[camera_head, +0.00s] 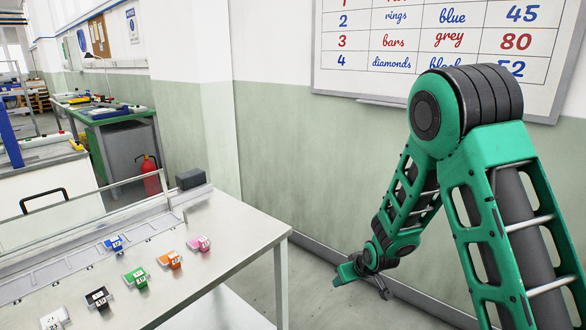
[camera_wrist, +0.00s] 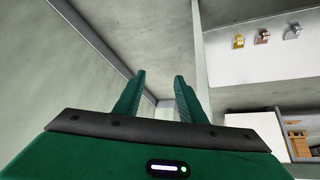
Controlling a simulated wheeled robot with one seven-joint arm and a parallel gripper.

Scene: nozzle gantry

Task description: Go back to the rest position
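My green gripper (camera_head: 360,277) hangs low at the end of my arm, right of the table and in front of the wall, clear of the table. In the wrist view its two fingers (camera_wrist: 160,77) stand apart with nothing between them, so it is open and empty. Only floor and wall show between the fingertips.
The metal table (camera_head: 228,240) bears several small coloured blocks, such as a blue one (camera_head: 113,243), an orange one (camera_head: 169,260) and a pink one (camera_head: 198,244). A whiteboard (camera_head: 430,40) hangs on the wall. Bare floor (camera_head: 315,290) lies between table and wall.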

